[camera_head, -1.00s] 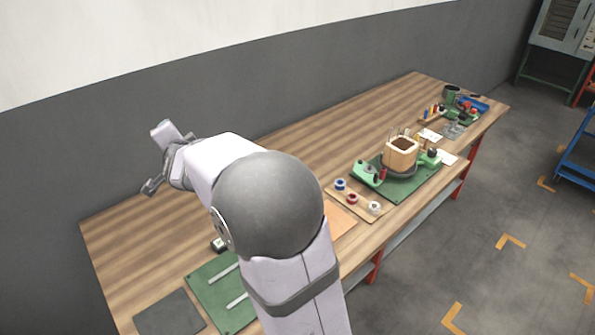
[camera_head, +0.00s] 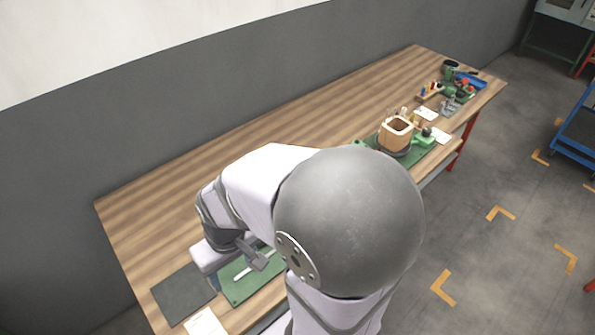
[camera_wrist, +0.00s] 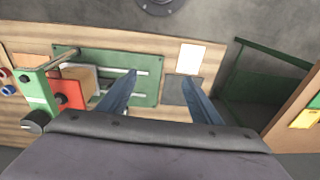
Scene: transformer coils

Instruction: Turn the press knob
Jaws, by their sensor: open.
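In the wrist view my gripper (camera_wrist: 160,76) is open, with two blue-grey fingers apart and nothing between them. At the left of that view stands a green and red device (camera_wrist: 68,94), which looks like the press. A black round knob (camera_wrist: 37,121) sits on its near side, left of my fingers and apart from them. A green board (camera_wrist: 150,92) with pale rods lies below, and its edge also shows in the head view (camera_head: 236,295). My arm hides the press in the head view.
A dark mat (camera_head: 182,293) and a white sheet (camera_head: 205,322) lie near the table's left end. A wooden box-shaped coil former (camera_head: 396,136) stands farther right on the wooden table (camera_head: 300,110). The back left of the table is clear.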

